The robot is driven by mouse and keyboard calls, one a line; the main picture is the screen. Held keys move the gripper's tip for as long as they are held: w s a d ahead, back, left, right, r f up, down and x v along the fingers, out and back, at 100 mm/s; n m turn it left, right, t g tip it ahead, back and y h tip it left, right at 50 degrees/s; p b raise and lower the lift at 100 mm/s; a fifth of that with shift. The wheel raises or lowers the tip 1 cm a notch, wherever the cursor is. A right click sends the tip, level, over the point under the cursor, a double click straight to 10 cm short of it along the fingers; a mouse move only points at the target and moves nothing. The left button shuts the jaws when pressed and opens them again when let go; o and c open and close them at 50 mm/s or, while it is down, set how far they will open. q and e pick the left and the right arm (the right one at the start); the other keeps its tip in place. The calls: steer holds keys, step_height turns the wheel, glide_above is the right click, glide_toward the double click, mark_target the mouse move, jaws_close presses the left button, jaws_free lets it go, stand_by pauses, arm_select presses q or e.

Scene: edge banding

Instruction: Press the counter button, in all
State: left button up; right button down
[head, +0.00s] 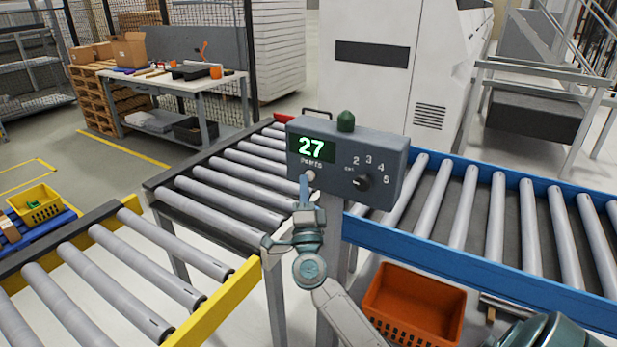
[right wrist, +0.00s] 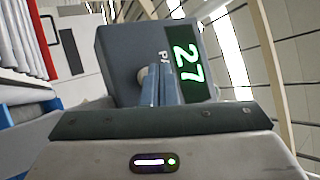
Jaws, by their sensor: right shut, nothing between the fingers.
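The counter box (head: 378,150) is grey and stands on a post between the roller conveyors. Its display (head: 311,148) reads 27 in green above the word PARTS; the display also shows in the right wrist view (right wrist: 188,62). A pale round button (head: 310,175) sits below the display, and a dark selector knob (head: 362,183) with numbers around it is to the right. My right gripper (head: 305,190) is shut and empty, its fingertips at the button. In the right wrist view the fingertips (right wrist: 160,78) partly cover the button (right wrist: 142,76); contact cannot be told. My left gripper is not in view.
A green dome (head: 346,121) tops the box. Roller conveyors with yellow (head: 215,308), black and blue (head: 470,264) rails surround the post. An orange crate (head: 414,307) is at the lower right. A workbench (head: 180,85) stands at the back left.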

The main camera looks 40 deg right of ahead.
steer(key=shift+w+d, duration=0.2)
steer(key=shift+d, duration=0.25)
stand_by(0.5)
steer(key=shift+a, duration=0.15)
steer(key=shift+s+a+p, duration=0.35)
steer(key=shift+a+p, duration=0.05)
steer(key=shift+a, duration=0.3)
steer(key=shift+s+a, duration=0.3)
steer(key=shift+a, duration=0.45)
steer(key=shift+s+a, duration=0.35)
steer(key=shift+a, duration=0.45)
steer(key=shift+s+a, duration=0.3)
steer(key=shift+a, duration=0.45)
